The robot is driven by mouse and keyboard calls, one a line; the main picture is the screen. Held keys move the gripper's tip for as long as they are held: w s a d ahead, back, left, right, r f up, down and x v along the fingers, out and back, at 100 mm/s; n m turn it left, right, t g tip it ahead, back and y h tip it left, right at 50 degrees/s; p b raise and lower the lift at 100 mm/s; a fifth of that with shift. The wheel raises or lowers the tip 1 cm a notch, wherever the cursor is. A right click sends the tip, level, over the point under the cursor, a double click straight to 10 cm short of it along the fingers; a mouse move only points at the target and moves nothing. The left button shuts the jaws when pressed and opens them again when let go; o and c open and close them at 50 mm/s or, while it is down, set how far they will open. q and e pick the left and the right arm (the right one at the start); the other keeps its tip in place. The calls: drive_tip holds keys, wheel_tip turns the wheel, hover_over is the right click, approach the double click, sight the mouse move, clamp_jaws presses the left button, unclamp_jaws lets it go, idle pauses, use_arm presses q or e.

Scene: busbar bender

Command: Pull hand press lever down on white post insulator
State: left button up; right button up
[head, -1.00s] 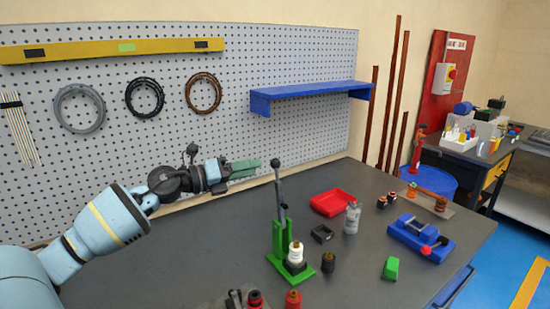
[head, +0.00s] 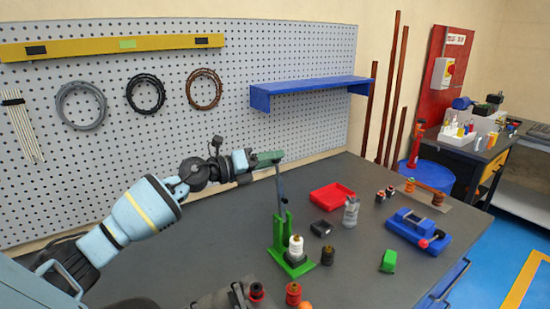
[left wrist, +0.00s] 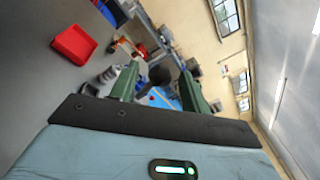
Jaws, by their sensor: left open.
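The green hand press (head: 281,232) stands on the bench with its grey lever (head: 281,186) pointing up. The white post insulator (head: 296,246) stands upright on the press base, below the lever. My left gripper (head: 276,157) is open at the top of the lever, and its green fingers hide the knob in the head view. In the left wrist view a dark round knob (left wrist: 160,75) shows between the two open fingers (left wrist: 158,86). I cannot tell whether they touch it.
A red tray (head: 332,195), a small black box (head: 321,229) and a grey figure-like part (head: 351,212) stand right of the press. A dark insulator (head: 328,256) is close beside its base. A blue vise (head: 419,232) and a green block (head: 389,261) are farther right.

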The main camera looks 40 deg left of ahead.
use_arm(q)
drive_tip(key=shift+x, duration=0.95)
clamp_jaws()
